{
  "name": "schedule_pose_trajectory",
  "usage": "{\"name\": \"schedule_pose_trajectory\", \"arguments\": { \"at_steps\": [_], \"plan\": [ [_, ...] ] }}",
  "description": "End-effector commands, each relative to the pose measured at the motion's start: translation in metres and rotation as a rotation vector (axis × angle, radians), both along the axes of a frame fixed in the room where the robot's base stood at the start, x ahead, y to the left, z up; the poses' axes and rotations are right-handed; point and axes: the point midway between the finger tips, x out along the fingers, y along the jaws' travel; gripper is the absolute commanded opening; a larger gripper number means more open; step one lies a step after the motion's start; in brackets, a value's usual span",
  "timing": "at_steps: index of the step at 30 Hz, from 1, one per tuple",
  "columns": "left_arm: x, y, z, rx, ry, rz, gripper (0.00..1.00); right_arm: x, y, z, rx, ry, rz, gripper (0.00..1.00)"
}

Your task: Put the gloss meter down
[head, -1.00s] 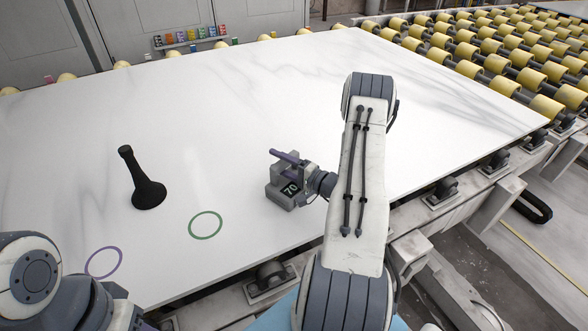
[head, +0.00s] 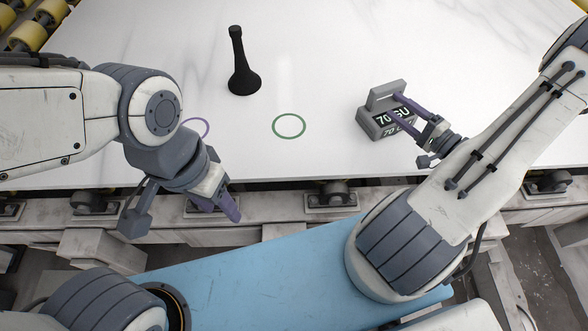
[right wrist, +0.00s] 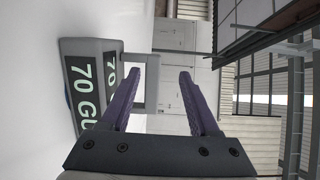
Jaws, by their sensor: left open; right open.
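The gloss meter (head: 380,119) is a grey box with a top handle and a display reading 70 GU. It rests on the white stone slab (head: 330,60), right of the green ring (head: 289,125). My right gripper (head: 404,108) is open at its near right side, fingers close to the handle. In the right wrist view the gloss meter (right wrist: 84,85) is at the left, and its handle lies partly behind the left finger of the open gripper (right wrist: 156,82). I cannot tell whether they touch. My left gripper (head: 229,203) is open and empty in front of the slab's near edge.
A black flared stand (head: 241,70) is upright on the slab left of the green ring. A purple ring (head: 203,122) is partly hidden by my left arm. Rollers (head: 331,194) line the near edge. The slab between ring and meter is clear.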

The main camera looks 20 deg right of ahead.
Motion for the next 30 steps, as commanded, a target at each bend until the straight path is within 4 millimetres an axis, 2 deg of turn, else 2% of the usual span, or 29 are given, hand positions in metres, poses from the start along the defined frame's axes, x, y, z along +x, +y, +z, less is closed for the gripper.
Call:
{"name": "schedule_pose_trajectory", "arguments": {
  "at_steps": [1, 2, 3, 5, 6, 9, 12, 16, 18, 21, 25, 30],
  "plan": [
    [0.000, 0.000, 0.000, 0.000, 0.000, 0.000, 0.50, 0.011, 0.030, 0.011, 0.000, 0.024, 0.114, 0.62],
    [0.000, 0.000, 0.000, 0.000, 0.000, 0.000, 0.50, 0.016, 0.050, 0.017, 0.002, 0.044, 0.192, 0.62],
    [0.000, 0.000, 0.000, 0.000, 0.000, 0.000, 0.50, 0.021, 0.081, 0.025, 0.003, 0.083, 0.308, 0.62],
    [0.000, 0.000, 0.000, 0.000, 0.000, 0.000, 0.50, 0.021, 0.132, 0.037, -0.010, 0.154, 0.498, 0.62],
    [0.000, 0.000, 0.000, 0.000, 0.000, 0.000, 0.50, 0.016, 0.165, 0.044, -0.029, 0.209, 0.623, 0.62],
    [0.000, 0.000, 0.000, 0.000, 0.000, 0.000, 0.50, -0.011, 0.236, 0.055, -0.115, 0.355, 0.908, 0.62],
    [0.000, 0.000, 0.000, 0.000, 0.000, 0.000, 0.50, -0.050, 0.288, 0.062, -0.261, 0.498, 1.149, 0.62],
    [0.000, 0.000, 0.000, 0.000, 0.000, 0.000, 0.50, -0.104, 0.326, 0.067, -0.533, 0.644, 1.378, 0.62],
    [0.000, 0.000, 0.000, 0.000, 0.000, 0.000, 0.50, -0.130, 0.336, 0.069, -0.710, 0.692, 1.460, 0.62],
    [0.000, 0.000, 0.000, 0.000, 0.000, 0.000, 0.50, -0.157, 0.341, 0.072, -0.982, 0.704, 1.524, 0.62],
    [0.000, 0.000, 0.000, 0.000, 0.000, 0.000, 0.50, -0.175, 0.344, 0.079, -1.301, 0.623, 1.522, 0.62],
    [0.000, 0.000, 0.000, 0.000, 0.000, 0.000, 0.50, -0.182, 0.350, 0.090, -1.541, 0.464, 1.464, 0.62]
  ]
}}
